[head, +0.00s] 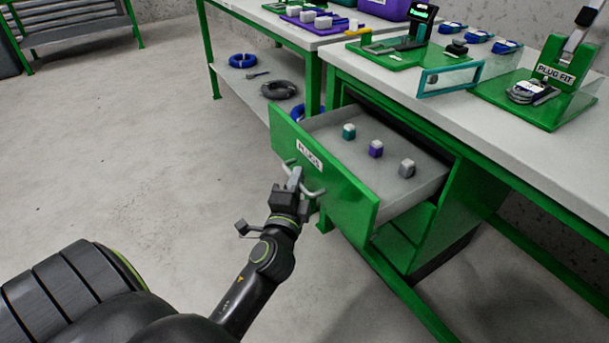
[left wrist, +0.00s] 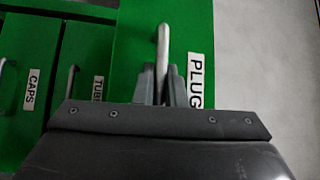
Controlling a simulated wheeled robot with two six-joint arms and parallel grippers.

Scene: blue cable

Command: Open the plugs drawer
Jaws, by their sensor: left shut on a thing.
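The plugs drawer (head: 345,193) is green with a white label and stands pulled well out from under the bench in the head view. A teal plug (head: 349,131), a purple plug (head: 376,149) and a grey plug (head: 407,168) lie spread on its grey floor. My left gripper (head: 294,182) is at the drawer front, shut on the metal bar handle (head: 315,193). In the left wrist view the fingers (left wrist: 162,85) close around the handle (left wrist: 163,45), beside the label (left wrist: 200,82). My right gripper is not in view.
The workbench (head: 500,110) above holds a green plug-fit stand (head: 545,95) and a teal frame (head: 450,78). Below the open drawer are more green drawers (head: 405,245). A shelf with cable coils (head: 279,90) is at the back. The floor at left is clear.

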